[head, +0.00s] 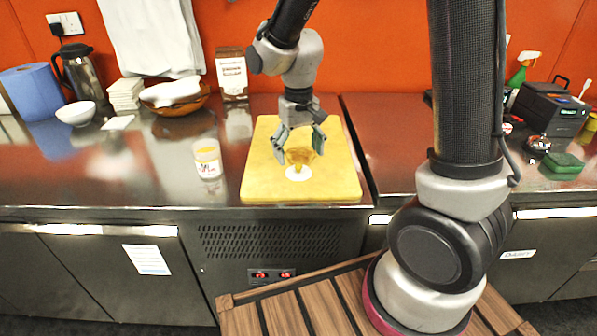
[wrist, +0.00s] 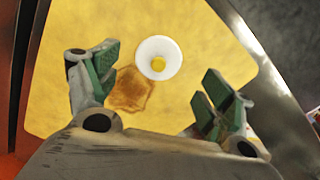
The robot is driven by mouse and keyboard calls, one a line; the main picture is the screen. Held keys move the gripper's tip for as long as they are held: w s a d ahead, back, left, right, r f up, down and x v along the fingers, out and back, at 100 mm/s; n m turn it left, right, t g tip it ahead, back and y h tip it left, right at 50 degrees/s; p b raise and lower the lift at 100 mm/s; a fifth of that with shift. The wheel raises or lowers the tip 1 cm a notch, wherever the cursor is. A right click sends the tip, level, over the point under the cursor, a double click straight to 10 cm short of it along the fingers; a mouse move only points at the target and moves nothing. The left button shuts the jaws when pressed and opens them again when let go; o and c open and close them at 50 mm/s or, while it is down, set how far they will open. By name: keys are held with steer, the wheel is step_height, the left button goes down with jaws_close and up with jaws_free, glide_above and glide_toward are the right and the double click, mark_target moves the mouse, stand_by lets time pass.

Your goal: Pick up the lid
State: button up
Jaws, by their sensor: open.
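The lid (head: 298,174) looks like a small white disc with a yellow middle. It lies on a yellow cutting board (head: 258,180) near the board's front edge. In the wrist view the lid (wrist: 145,50) lies on the yellow board (wrist: 70,40), beyond the fingertips and between their lines. My gripper (head: 299,153) is open and empty, pointing down above the board just behind the lid. Its green-padded fingers also show in the wrist view (wrist: 160,82). The gripper is apart from the lid.
A brown flat piece (wrist: 130,92), like bread, lies beside the lid on the board. A jar (head: 207,160) stands left of the board. A brown box (head: 232,74), wooden bowl (head: 190,107) and white bowl (head: 76,114) stand farther back. A green pad (head: 563,162) lies at the right.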

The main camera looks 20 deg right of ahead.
mark_target(299, 166)
steer(key=f, duration=0.4)
steer(key=shift+w+f, duration=0.2)
steer(key=shift+f, duration=0.1)
steer(key=shift+c, duration=0.5)
steer(key=shift+s, duration=0.15)
steer(key=c, duration=1.7)
